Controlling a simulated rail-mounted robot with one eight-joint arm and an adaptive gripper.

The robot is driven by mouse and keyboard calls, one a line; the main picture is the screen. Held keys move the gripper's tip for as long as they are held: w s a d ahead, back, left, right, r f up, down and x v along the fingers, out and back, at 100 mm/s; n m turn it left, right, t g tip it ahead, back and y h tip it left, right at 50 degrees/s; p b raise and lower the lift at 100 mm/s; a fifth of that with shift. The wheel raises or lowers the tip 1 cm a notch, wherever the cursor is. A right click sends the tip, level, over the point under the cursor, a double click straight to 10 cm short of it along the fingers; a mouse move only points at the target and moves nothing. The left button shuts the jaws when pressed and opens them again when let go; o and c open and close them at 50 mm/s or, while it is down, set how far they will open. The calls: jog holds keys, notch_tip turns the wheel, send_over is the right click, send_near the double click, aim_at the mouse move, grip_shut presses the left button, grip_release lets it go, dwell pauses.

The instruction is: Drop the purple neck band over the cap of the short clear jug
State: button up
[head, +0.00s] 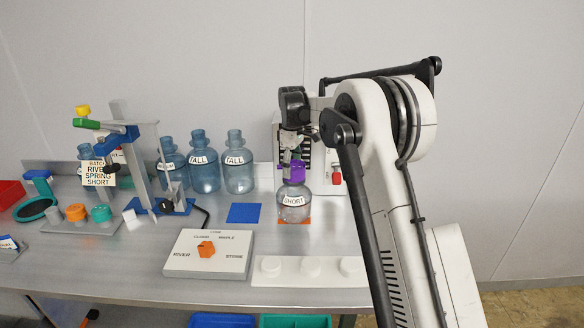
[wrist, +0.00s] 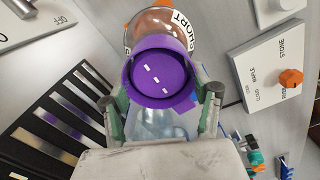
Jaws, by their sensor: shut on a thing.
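The short clear jug (head: 293,206), labelled SHORT, stands upright on an orange square in the head view. Its body also shows behind the band in the wrist view (wrist: 140,28).
A selector box with an orange knob (head: 206,249) and a white holder (head: 311,282) lie in front. A rack (head: 308,160) stands close behind the short jug. A blue square (head: 244,213) lies clear to its left.

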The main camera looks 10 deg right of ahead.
dwell(0.3)
jog(key=o, duration=1.6)
jog(key=shift+o, duration=0.2)
jog(key=shift+r, duration=0.15)
jog(key=shift+r+p, duration=1.8)
jog(key=shift+r, duration=2.6)
